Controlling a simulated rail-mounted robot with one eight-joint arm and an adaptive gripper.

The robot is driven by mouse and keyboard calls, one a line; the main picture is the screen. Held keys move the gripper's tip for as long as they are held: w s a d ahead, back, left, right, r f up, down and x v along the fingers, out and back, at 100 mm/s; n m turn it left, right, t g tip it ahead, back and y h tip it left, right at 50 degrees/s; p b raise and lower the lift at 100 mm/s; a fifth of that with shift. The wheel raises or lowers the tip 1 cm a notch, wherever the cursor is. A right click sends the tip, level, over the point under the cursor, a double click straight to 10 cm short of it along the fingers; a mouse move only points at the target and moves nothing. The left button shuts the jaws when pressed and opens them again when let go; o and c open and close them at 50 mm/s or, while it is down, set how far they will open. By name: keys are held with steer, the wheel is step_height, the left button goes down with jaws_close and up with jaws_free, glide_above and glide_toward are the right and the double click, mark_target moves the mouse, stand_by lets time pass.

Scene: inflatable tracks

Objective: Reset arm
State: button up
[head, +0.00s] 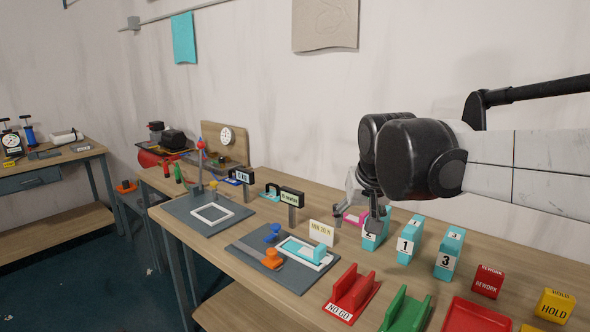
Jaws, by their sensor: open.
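My gripper (358,220) hangs from my arm at the right of the head view, with its fingers pointing down. It is open, and I see nothing held in it. It is above or in front of the cyan block marked 2 (374,238); I cannot tell whether it touches it. The cyan blocks marked 1 (409,240) and 3 (446,255) stand upright to its right. A pink item (353,219) shows partly behind the fingers.
A grey fixture plate (254,262) holds a cyan piece and an orange knob. A red NO GO cradle (352,290), a green cradle (405,312), a red REWORK block (488,281) and a yellow HOLD block (555,305) line the front right. Digital gauges (290,197) stand further left.

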steer(key=s+d+f, duration=0.2)
steer(key=s+f, duration=0.1)
steer(key=s, duration=0.4)
steer(key=s+d+f, duration=0.2)
steer(key=s+f, duration=0.2)
steer(key=s, duration=0.3)
steer(key=s+d+f+t, duration=0.1)
steer(key=s+d+f, duration=0.2)
steer(key=s, duration=0.5)
steer(key=shift+f, duration=0.3)
